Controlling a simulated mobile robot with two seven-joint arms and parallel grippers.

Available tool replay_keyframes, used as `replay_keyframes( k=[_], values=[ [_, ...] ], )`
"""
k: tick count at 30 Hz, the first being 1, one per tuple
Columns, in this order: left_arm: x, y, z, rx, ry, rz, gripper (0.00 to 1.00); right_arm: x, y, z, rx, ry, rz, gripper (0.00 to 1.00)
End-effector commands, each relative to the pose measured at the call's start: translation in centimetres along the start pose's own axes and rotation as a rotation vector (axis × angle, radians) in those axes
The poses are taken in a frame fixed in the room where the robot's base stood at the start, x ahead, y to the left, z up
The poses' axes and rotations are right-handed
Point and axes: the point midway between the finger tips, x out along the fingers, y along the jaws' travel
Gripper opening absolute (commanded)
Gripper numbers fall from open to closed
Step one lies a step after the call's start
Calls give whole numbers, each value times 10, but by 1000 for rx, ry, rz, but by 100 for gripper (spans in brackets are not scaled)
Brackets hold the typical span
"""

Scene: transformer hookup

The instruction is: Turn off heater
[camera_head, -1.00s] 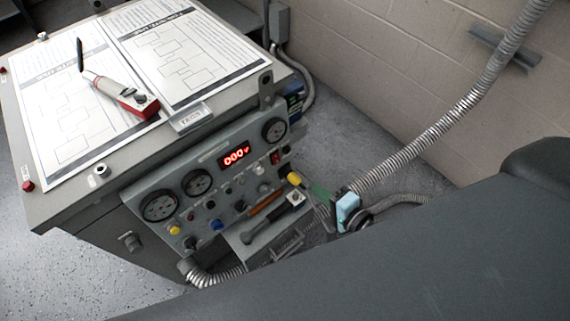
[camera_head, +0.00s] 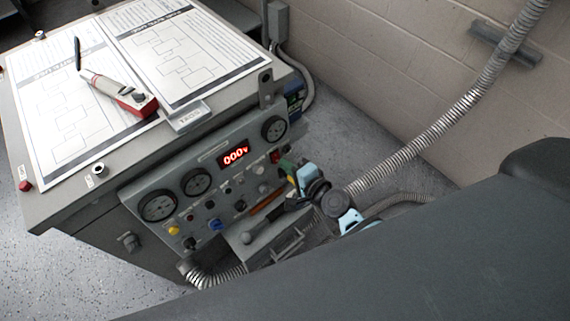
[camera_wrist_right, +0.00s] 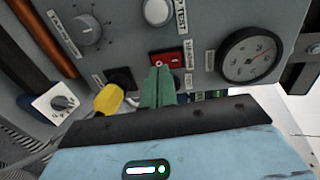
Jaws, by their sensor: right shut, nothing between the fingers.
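A grey control panel (camera_head: 212,170) with dials, knobs and a red display stands on the front of the cabinet. A red rocker switch (camera_wrist_right: 166,59) sits in the right wrist view, just beyond my fingertips; in the head view the red switch (camera_head: 275,156) is left of my gripper. My right gripper (camera_head: 288,164) is at the panel's right end. Its green fingers (camera_wrist_right: 158,72) are shut together and empty, their tips overlapping the lower edge of the switch. I cannot tell whether they touch it. My left gripper is not in view.
A yellow plug or knob (camera_wrist_right: 108,99) is left of my fingers, and a round gauge (camera_wrist_right: 249,55) is to their right. Papers (camera_head: 185,55) and a red-and-silver tool (camera_head: 120,93) lie on the cabinet top. A coiled conduit (camera_head: 450,115) runs along the wall.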

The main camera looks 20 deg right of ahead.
Motion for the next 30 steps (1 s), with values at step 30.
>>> replay_keyframes(
  k=[30],
  values=[
    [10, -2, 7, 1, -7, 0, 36, 22, 5, 1, 0, -2, 0, 0]
  ],
)
